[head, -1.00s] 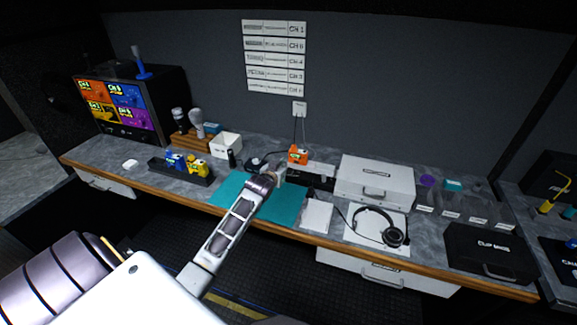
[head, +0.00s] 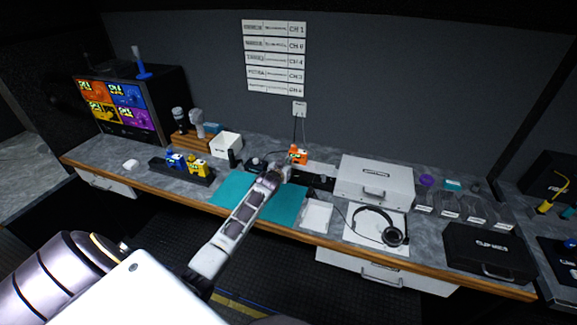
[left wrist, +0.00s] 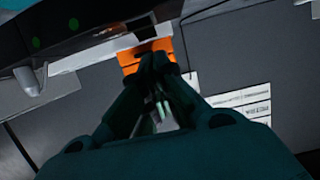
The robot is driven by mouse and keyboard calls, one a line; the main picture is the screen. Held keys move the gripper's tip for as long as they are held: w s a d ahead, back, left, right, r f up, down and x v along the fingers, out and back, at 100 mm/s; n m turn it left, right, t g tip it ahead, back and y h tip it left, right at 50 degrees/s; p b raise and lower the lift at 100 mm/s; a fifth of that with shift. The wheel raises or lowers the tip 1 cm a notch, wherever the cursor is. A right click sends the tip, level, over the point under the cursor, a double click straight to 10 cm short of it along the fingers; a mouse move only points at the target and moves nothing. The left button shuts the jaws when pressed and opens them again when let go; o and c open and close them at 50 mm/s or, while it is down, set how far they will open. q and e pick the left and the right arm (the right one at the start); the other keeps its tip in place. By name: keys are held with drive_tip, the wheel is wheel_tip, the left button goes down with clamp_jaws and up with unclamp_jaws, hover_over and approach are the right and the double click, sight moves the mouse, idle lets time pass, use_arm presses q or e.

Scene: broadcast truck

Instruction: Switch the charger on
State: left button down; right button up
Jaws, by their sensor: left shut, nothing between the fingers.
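The charger (head: 318,182) appears to be the low dark unit with a pale top at the back of the teal mat (head: 232,188). An orange block (head: 298,155) stands at its left end. The left wrist view shows a dark unit with green lights (left wrist: 60,32), likely the charger, and the orange block (left wrist: 146,52) beside it. My left gripper (head: 284,168) is shut and empty, just in front of the orange block; whether it touches anything is unclear. In the left wrist view its fingertips (left wrist: 157,62) overlap the orange block.
A silver case (head: 375,172) and a headset (head: 380,226) lie to the right. A white box (head: 226,146) and a rack (head: 180,171) with blue and yellow blocks stand to the left. A wall socket (head: 299,108) with hanging cables is behind.

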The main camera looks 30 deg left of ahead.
use_arm(q)
drive_tip(key=shift+w+f, duration=0.4)
drive_tip(key=shift+f, duration=0.35)
drive_tip(key=shift+w+f, duration=0.1)
